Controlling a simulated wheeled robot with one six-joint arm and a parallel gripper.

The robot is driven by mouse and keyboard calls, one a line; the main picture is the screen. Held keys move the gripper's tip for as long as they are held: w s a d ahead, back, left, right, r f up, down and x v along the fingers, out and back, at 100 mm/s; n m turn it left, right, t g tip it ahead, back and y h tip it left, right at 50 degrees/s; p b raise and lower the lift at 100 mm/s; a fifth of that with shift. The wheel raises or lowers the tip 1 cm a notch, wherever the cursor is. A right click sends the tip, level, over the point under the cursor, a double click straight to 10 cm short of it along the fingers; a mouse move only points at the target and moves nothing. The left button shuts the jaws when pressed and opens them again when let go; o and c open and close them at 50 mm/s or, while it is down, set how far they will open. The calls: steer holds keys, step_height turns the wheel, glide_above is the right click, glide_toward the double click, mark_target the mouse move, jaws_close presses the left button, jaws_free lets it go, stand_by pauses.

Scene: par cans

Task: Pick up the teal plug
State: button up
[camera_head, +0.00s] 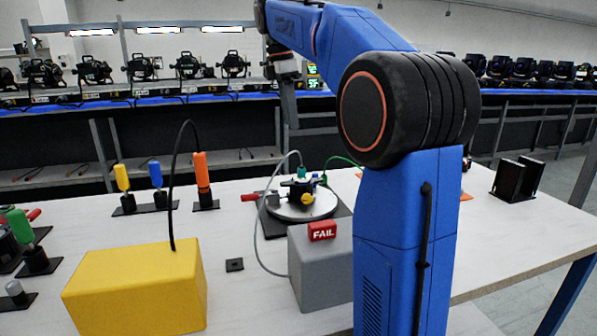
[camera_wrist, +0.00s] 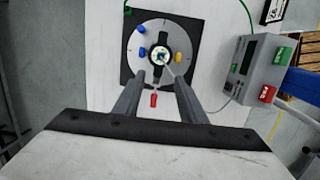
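The teal plug (camera_head: 301,172) stands on the round white fixture (camera_head: 284,211) in the head view, with a grey cable looping from its top. In the wrist view a small teal and white spot near the fixture's centre (camera_wrist: 162,57) looks like the same plug, seen from above and partly unclear. My gripper (camera_head: 290,122) hangs above and behind the fixture in the head view. In the wrist view its two fingers (camera_wrist: 160,82) are spread with nothing between them, pointing at the fixture centre. The plug appears beyond the fingertips, apart from them.
A grey box with a red FAIL block (camera_head: 322,231) stands close to the fixture. A yellow box (camera_head: 140,288) with a black cable stands front left. Yellow (camera_head: 122,178), blue (camera_head: 156,174) and orange (camera_head: 202,172) handled tools stand behind it. Cables loop around the fixture.

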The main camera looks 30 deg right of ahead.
glide_above(301, 168)
steer(key=a, duration=0.1)
steer(key=f, duration=0.9)
steer(key=shift+w+a+f, duration=0.1)
steer(key=shift+w+f, duration=0.3)
steer(key=shift+s+d+f, duration=0.1)
steer(key=shift+d+f, duration=0.1)
steer(key=shift+f, duration=0.65)
steer(key=shift+s+d+f, duration=0.1)
steer(key=shift+d+f, duration=0.15)
steer(key=shift+f, duration=0.65)
steer(key=shift+d+f, duration=0.2)
steer(key=shift+f, duration=0.65)
jaws_close()
